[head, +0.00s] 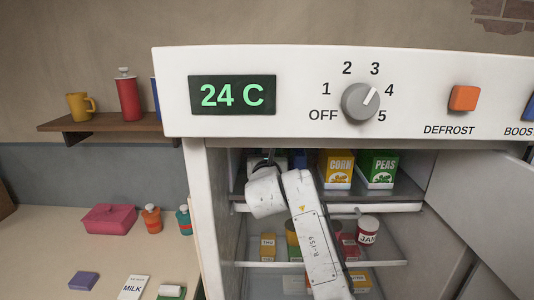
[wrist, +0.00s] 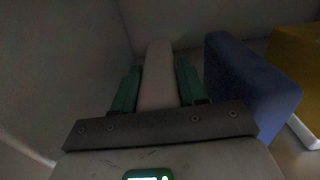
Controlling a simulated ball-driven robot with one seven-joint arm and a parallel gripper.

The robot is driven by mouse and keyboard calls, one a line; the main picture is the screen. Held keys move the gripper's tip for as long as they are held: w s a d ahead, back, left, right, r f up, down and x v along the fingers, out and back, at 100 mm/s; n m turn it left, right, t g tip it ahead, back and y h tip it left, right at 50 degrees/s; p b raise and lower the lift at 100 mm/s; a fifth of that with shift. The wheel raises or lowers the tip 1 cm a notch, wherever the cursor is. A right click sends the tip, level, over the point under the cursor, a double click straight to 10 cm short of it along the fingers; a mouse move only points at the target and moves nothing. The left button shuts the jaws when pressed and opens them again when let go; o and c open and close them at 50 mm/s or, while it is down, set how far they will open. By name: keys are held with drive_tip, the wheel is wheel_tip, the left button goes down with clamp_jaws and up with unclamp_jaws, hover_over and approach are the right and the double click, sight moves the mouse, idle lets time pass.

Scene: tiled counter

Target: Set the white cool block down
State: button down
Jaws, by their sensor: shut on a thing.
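In the wrist view my gripper (wrist: 157,92) is shut on the white cool block (wrist: 158,75), which stands between its two green fingers. A pale wall is close on the left and behind. In the head view my arm reaches into the open fridge on the left side of its top compartment. There the gripper and the white block are hidden behind my wrist. Whether the block touches the shelf (head: 395,206) cannot be told. A blue block (wrist: 248,85) stands close to the right of my fingers in the wrist view.
Yellow corn (head: 337,170) and green peas (head: 378,169) boxes stand on the top shelf. A jam jar (head: 367,229) and small packets are lower down. The fridge door (head: 485,200) hangs open at right. The fridge panel (head: 300,92) overhangs the opening, its display reading 24 C.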

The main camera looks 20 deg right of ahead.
drive_tip(key=c, duration=0.6)
unclamp_jaws()
drive_tip(key=shift+a+f, duration=0.1)
drive_tip(key=shift+s, duration=0.15)
drive_tip(key=b+v, duration=0.2)
drive_tip(key=v, duration=0.9)
drive_tip(key=shift+s+a, duration=0.15)
drive_tip(key=shift+s, duration=0.2)
